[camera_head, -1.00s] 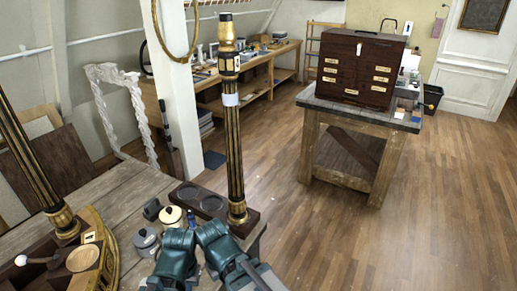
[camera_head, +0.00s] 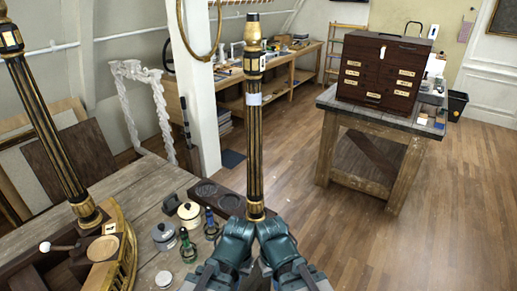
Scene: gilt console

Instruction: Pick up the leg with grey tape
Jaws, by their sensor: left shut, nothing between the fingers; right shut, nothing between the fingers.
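The leg with grey tape (camera_head: 255,145) is a tall black and gold fluted column. It stands upright at the right edge of the wooden table, with a band of pale grey tape (camera_head: 254,99) around its upper part. My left gripper (camera_head: 238,229) and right gripper (camera_head: 271,229) are side by side at the bottom middle, both shut and empty. They show in front of the leg's gold foot and hide part of its lower end. I cannot tell whether they touch it.
A dark rack with round recesses (camera_head: 207,190) is beside the leg's foot. Tins (camera_head: 190,212) and small bottles (camera_head: 187,246) stand to the left. A second black and gold leg (camera_head: 50,130) rises at the left from a gilt curved piece (camera_head: 128,255).

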